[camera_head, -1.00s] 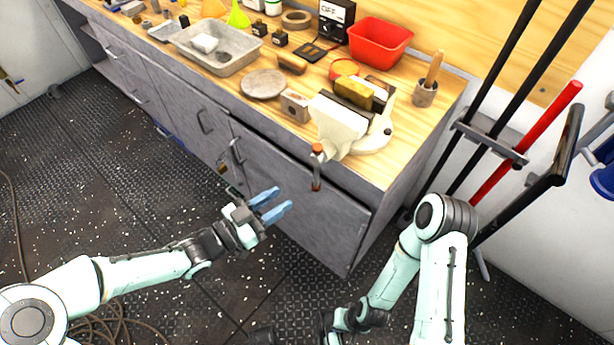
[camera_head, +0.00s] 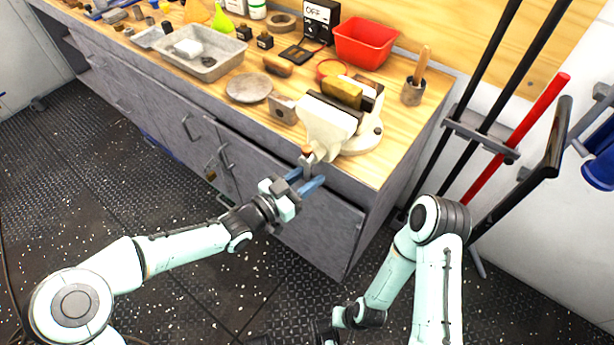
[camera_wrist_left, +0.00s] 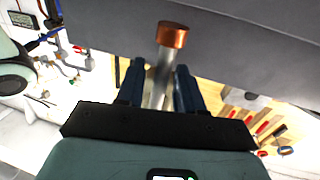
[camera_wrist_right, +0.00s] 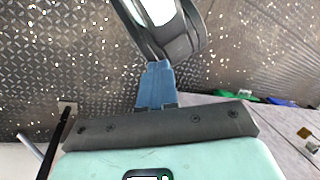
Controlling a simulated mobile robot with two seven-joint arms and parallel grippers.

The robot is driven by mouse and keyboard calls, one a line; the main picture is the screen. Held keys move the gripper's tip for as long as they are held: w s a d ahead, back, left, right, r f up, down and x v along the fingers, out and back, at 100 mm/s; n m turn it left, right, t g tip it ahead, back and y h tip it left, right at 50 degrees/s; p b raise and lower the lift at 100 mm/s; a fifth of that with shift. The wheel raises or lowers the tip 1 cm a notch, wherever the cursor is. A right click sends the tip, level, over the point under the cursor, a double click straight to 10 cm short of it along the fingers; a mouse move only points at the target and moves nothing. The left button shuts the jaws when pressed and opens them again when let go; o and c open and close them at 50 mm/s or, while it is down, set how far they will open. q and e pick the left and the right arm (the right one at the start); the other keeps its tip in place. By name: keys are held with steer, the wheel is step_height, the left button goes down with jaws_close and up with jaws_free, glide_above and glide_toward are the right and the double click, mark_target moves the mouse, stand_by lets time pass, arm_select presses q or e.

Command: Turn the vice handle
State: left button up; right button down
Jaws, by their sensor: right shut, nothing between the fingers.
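The cream vice (camera_head: 328,118) is fixed at the right front corner of the workbench, with a yellow-brown block (camera_head: 342,91) at its jaws. Its handle is a metal bar with a copper-coloured end (camera_head: 306,151), hanging at the bench's front edge. In the left wrist view the bar (camera_wrist_left: 160,82) and copper end (camera_wrist_left: 172,35) show clearly. My left gripper (camera_head: 309,180) is open, its blue fingers on either side of the bar, with narrow gaps apparent; contact is hard to tell. My right gripper (camera_wrist_right: 155,84) is shut and empty, low over the floor, away from the vice.
The bench top (camera_head: 365,171) holds a red bin (camera_head: 362,42), a grey tray (camera_head: 205,66), a round disc (camera_head: 249,88) and a brush-like tool in a cup (camera_head: 413,91). Grey cabinet doors (camera_head: 300,232) stand close beyond my left gripper. Long-handled tools lean at the right wall.

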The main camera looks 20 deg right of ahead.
arm_select(q)
jaws_close()
steer(key=shift+a, duration=0.1)
